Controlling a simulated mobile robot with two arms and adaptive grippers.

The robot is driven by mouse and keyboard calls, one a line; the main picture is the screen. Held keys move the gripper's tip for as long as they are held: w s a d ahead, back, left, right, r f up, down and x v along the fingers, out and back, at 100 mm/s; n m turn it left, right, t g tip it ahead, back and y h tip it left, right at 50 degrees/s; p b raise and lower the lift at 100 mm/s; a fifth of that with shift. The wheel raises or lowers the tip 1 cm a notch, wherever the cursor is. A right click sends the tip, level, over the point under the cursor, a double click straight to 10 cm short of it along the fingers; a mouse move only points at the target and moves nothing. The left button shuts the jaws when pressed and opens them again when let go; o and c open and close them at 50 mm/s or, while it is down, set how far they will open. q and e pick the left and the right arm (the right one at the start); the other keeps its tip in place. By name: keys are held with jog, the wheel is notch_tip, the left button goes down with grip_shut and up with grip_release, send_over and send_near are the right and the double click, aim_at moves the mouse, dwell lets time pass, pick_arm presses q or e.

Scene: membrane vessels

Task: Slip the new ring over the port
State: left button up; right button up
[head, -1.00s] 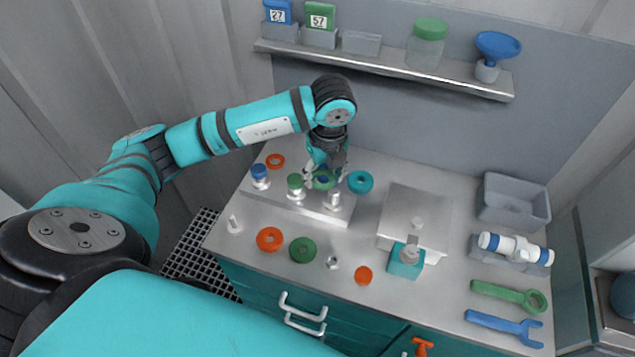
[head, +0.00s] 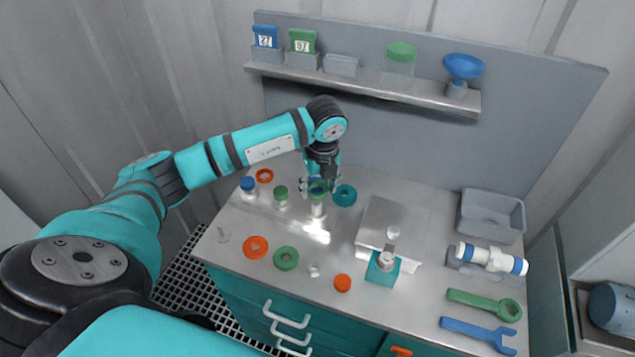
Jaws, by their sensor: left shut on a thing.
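My left gripper (head: 318,184) points down over the metal block (head: 290,222) and is shut on a green ring (head: 318,196), with some blue showing at the ring's middle. The ring is right over the bare third port (head: 317,211), at its top end. I cannot tell whether the ring is around the port or just above it. Left of it on the block stand a port with a green top (head: 281,192) and one with a blue top (head: 248,184). The fingers partly hide the ring. My right gripper is out of view.
To the right are a pale box (head: 385,232), a grey bin (head: 491,217) and wrenches (head: 484,304). A shelf (head: 360,88) runs behind.

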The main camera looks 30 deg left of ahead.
aim_at(318, 204)
pick_arm(q)
jog(key=shift+f, duration=0.45)
jog(key=shift+a+f+b, duration=0.1)
jog(key=shift+f+b, duration=0.35)
jog(key=shift+f, duration=0.1)
jog(key=shift+f+b, duration=0.3)
jog(key=shift+f, duration=0.15)
jog(key=shift+f+b, duration=0.45)
jog(key=shift+f, duration=0.55)
jog(key=shift+f+b, duration=0.7)
jog(key=shift+f, duration=0.1)
jog(key=shift+f+b, duration=0.5)
jog(key=shift+f, duration=0.1)
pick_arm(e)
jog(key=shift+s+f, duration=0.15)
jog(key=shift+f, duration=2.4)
pick_arm(q)
jog(key=shift+f, duration=0.2)
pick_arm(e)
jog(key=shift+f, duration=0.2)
